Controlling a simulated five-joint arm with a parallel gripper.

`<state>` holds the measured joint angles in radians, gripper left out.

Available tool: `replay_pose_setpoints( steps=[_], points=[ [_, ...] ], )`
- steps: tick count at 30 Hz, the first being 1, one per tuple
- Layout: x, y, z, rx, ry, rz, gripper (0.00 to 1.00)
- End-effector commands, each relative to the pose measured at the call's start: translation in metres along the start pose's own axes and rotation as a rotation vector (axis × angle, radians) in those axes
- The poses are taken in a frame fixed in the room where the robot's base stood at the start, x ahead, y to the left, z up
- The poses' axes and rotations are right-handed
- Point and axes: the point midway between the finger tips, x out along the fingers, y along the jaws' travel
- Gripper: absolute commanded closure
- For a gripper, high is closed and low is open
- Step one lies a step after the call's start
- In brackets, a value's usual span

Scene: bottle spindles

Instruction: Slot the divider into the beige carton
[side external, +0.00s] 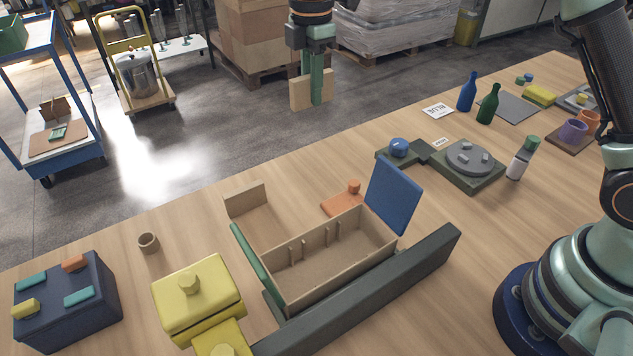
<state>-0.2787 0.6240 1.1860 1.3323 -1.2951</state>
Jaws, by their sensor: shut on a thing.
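The beige carton (376,265) stands open on the table, with upright slot ribs along its inner walls. Its flaps are spread outward: a blue one (393,194) at the right, a green one (256,262) at the left, and a beige one (247,200) at the back left. My gripper (316,100) points down in the air, above and behind the carton in the picture. It is shut on the divider (298,93), a flat beige panel held upright. The divider is clear of the carton. A finger hides the panel's middle.
A dark grey rail (400,272) runs along the carton's front side. Yellow blocks (199,300) stand left of it, and an orange piece (343,202) lies behind. A grey turntable fixture (470,162), a white bottle (522,158) and blue and green bottles (487,104) stand to the right.

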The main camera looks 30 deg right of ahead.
Motion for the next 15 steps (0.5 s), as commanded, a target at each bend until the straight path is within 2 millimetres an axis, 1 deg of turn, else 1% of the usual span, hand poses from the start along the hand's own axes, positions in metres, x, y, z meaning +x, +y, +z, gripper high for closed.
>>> replay_pose_setpoints(
  steps=[3, 5, 8, 11, 15],
  points=[
    [-0.004, -0.006, -0.006, -0.054, 0.000, 0.001, 1.00],
    [-0.001, -0.013, -0.011, -0.115, 0.000, -0.001, 1.00],
    [0.007, -0.030, -0.024, -0.269, 0.000, -0.002, 1.00],
    [0.020, -0.055, -0.037, -0.468, -0.001, -0.003, 1.00],
    [0.037, -0.092, -0.053, -0.758, 0.000, -0.002, 1.00]
  ],
)
